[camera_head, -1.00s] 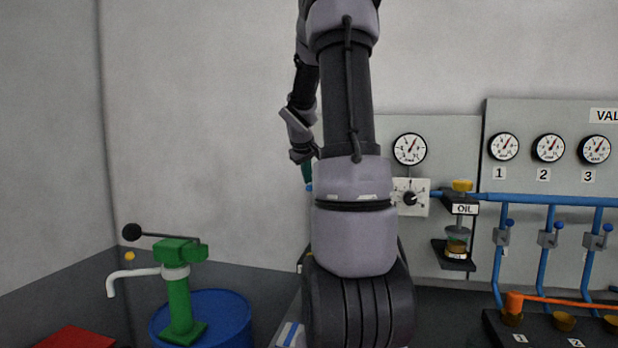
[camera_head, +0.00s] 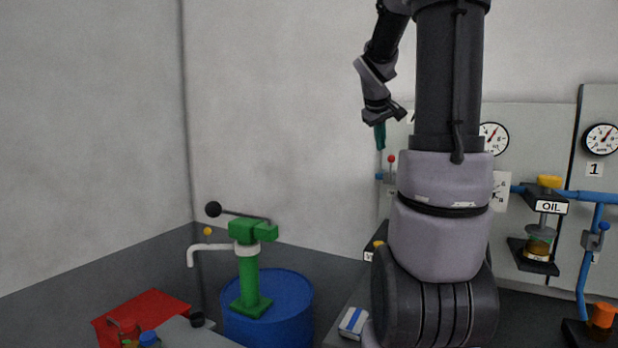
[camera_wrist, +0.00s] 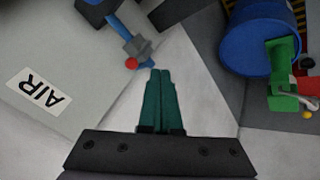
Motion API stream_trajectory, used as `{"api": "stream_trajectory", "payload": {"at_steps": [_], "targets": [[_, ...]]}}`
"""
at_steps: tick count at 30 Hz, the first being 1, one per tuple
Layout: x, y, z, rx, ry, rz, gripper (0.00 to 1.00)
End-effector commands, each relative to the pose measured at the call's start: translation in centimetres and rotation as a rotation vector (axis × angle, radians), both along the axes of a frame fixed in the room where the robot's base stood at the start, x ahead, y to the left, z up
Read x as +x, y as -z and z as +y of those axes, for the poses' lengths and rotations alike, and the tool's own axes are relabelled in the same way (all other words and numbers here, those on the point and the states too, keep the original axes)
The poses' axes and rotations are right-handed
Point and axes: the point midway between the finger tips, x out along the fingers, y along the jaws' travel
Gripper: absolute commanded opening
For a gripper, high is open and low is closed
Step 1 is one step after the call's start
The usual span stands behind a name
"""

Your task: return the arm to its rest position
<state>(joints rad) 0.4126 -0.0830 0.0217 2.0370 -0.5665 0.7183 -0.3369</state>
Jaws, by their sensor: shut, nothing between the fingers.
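My gripper (camera_head: 380,136) has teal fingers and hangs from my folded arm at the upper middle of the head view. It points down in front of the pale wall. In the wrist view its two fingers (camera_wrist: 161,76) lie side by side and are shut with nothing between them. The fingertips appear close to a red knob (camera_wrist: 131,63) on a blue pipe in that picture; I cannot tell whether they touch. My upright arm hides part of the panel behind it in the head view.
A blue drum (camera_head: 290,305) with a green hand pump (camera_head: 249,275) stands left of my arm. A red mat (camera_head: 150,305) lies further left. On the right are gauges (camera_head: 601,139) and an OIL unit (camera_head: 540,232). An AIR sign (camera_wrist: 39,91) shows in the wrist view. The upper left wall is clear.

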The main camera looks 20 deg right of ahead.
Motion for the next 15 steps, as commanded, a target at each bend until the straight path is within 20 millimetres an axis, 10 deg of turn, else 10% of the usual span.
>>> {"api": "stream_trajectory", "payload": {"at_steps": [7,15], "targets": [[-1.2,-0.5,2.8,0.049,0.011,-0.032,0.0],[-9.6,-1.2,16.6,0.382,0.082,-0.167,0.0]]}}
